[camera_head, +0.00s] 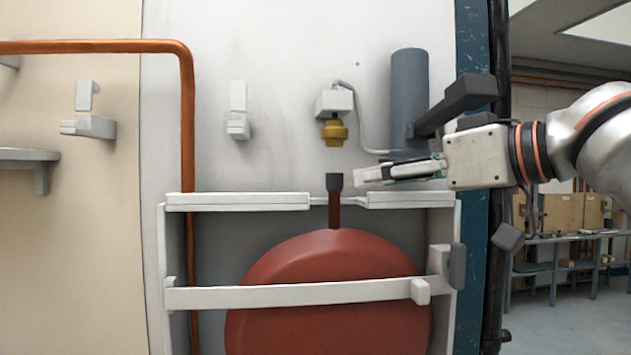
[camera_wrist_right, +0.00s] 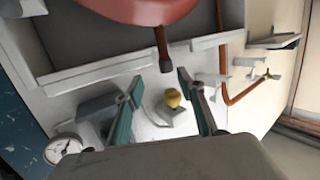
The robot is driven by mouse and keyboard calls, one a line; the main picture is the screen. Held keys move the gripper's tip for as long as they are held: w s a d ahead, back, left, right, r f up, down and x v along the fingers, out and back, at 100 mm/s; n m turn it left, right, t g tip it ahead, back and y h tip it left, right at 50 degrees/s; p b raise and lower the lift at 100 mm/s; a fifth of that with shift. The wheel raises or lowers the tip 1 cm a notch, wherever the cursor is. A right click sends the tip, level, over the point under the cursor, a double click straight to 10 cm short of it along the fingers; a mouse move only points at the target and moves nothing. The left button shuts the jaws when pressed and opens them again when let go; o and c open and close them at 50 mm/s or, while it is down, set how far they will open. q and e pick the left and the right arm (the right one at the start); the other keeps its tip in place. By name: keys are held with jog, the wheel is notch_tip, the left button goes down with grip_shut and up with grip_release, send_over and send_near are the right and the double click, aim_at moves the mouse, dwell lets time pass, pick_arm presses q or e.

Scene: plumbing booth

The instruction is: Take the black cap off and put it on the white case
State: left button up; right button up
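The black cap (camera_head: 334,181) sits on top of the red pipe (camera_head: 335,213) that rises from the round red tank (camera_head: 330,262). It also shows in the wrist view (camera_wrist_right: 164,65), just beyond my fingertips. The white case (camera_head: 237,201) surrounds the tank, with a flat top ledge on both sides of the pipe. My right gripper (camera_head: 362,176) is just right of the cap at about its height, pointing left. In the wrist view its two fingers (camera_wrist_right: 160,77) are spread with nothing between them. My left gripper is not in view.
A brass fitting (camera_head: 334,132) hangs under a white wall box (camera_head: 334,103) above the cap. A grey cylinder (camera_head: 409,100) stands behind my right gripper. A copper pipe (camera_head: 187,130) runs down on the left. The left part of the case's top ledge is clear.

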aim_at(341, 181)
jog(key=shift+w+a, duration=0.3)
jog(key=shift+a, duration=0.3)
jog(key=shift+w+a, duration=0.25)
jog(key=shift+a, duration=0.3)
jog(key=p+x, duration=0.1)
jog(key=x, duration=0.4)
jog(key=shift+w+a+f+p, duration=0.1)
jog(key=shift+a+p, duration=0.2)
jog(key=shift+p, duration=0.1)
jog(key=shift+c, duration=0.7)
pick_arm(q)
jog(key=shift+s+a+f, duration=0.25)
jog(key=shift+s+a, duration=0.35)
pick_arm(e)
jog(key=c, duration=0.7)
